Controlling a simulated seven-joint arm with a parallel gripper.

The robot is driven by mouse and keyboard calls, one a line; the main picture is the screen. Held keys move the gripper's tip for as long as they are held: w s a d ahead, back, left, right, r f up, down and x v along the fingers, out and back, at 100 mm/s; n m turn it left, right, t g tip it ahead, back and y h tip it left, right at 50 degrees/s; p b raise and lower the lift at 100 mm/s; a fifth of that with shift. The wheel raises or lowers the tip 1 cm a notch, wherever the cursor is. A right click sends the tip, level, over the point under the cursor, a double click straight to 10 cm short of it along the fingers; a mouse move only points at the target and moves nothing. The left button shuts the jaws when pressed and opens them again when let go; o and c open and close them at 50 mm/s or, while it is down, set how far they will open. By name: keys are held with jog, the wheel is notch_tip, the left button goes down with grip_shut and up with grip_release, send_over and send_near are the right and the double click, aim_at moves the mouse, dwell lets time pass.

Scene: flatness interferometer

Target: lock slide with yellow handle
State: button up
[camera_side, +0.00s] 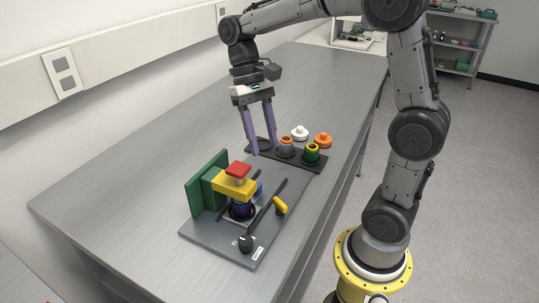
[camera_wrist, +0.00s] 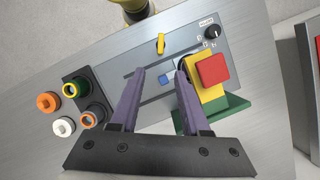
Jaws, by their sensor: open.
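The yellow handle (camera_side: 280,205) is a short bar on the right part of the grey base plate, next to a dark rail; it also shows in the wrist view (camera_wrist: 160,44), beyond my fingertips. My gripper (camera_side: 263,152) is open and empty, with two long purple fingers pointing down behind the device, over the dark tray. The handle is apart from the fingers. Part of the slide is hidden by the fingers in the wrist view.
A green upright plate (camera_side: 206,182), a yellow arm (camera_side: 234,187) and a red block (camera_side: 238,169) stand tall on the base plate (camera_side: 222,247). A black knob (camera_side: 246,243) sits at the front. A dark tray (camera_side: 314,164) holds ringed parts, with white and orange caps nearby.

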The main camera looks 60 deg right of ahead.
aim_at(280, 202)
jog(key=s+a+r+t+h, duration=0.2)
jog(key=s+a+t, duration=0.15)
jog(key=s, duration=0.25)
jog(key=f, duration=1.4)
jog(key=shift+w+d+f, duration=0.1)
jog(key=shift+w+d, duration=0.05)
jog(key=shift+d, duration=0.15)
grip_shut()
